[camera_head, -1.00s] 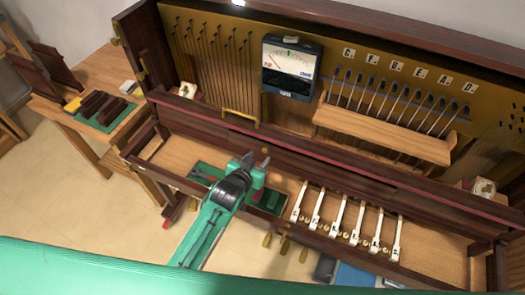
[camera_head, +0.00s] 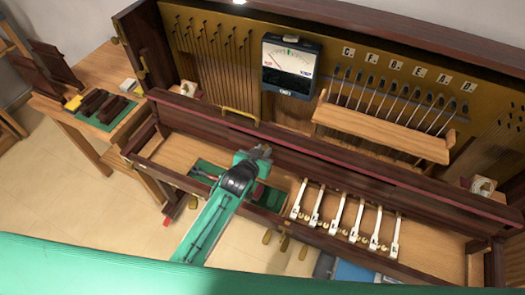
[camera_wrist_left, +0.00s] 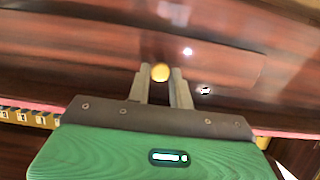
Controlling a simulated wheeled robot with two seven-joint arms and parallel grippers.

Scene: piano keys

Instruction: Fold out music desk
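The music desk (camera_head: 335,158) appears as a long dark reddish-brown wooden board along the piano, below the brass plate. Its glossy surface fills the wrist view (camera_wrist_left: 70,72). A small round brass knob (camera_wrist_left: 160,72) sits on it. My left gripper (camera_head: 264,151) reaches the board from the front. In the wrist view its two grey fingers (camera_wrist_left: 161,78) are on either side of the knob, close to it, with the knob filling the space between the tips. The gripper hides the knob in the head view. My right gripper is not in view.
A meter (camera_head: 290,66) and a wooden hammer rail (camera_head: 385,132) stand behind the board. White key levers (camera_head: 338,215) and a green tool tray (camera_head: 205,172) lie in the bed in front. A side table (camera_head: 75,95) stands at the left.

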